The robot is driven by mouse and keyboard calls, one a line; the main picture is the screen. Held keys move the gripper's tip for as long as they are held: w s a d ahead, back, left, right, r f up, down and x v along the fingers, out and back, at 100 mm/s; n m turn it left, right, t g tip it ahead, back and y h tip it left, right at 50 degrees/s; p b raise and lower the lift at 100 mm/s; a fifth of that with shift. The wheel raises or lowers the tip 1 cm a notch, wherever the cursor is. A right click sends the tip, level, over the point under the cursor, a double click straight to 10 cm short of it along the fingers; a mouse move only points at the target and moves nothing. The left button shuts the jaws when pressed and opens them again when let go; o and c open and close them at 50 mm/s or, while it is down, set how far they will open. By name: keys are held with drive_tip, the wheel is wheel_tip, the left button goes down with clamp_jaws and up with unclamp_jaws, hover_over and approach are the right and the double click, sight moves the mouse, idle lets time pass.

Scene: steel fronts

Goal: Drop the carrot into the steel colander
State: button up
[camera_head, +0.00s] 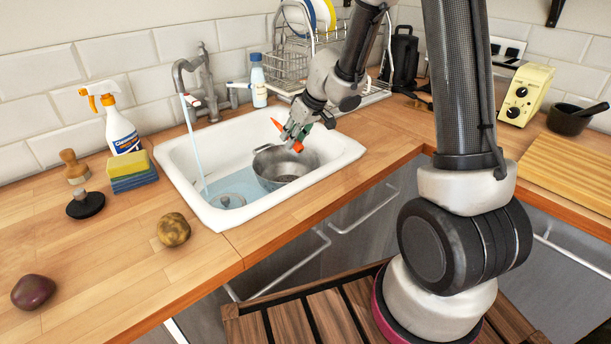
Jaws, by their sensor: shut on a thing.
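My gripper (295,133) is above the white sink, shut on the orange carrot (298,146). The carrot is partly hidden by the fingers; one orange end shows at the upper left and another orange part shows below. The steel colander (270,176) stands in the sink, right of its middle, with its opening facing up. The gripper and carrot are over the colander's back right part, apart from it as far as I can see.
The white sink (222,219) has a running tap (202,88) at its back left. A spray bottle (120,130), sponges (133,172), a brush (73,167), a potato (173,230) and a purple vegetable (33,292) stand left. A dish rack (287,68) is behind.

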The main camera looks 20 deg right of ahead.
drive_tip(key=shift+s+a, duration=0.15)
drive_tip(key=shift+s, duration=0.05)
drive_tip(key=shift+m, duration=0.3)
drive_tip(key=shift+f, duration=3)
drive_tip(key=o, duration=1.1)
drive_tip(key=shift+c, duration=0.2)
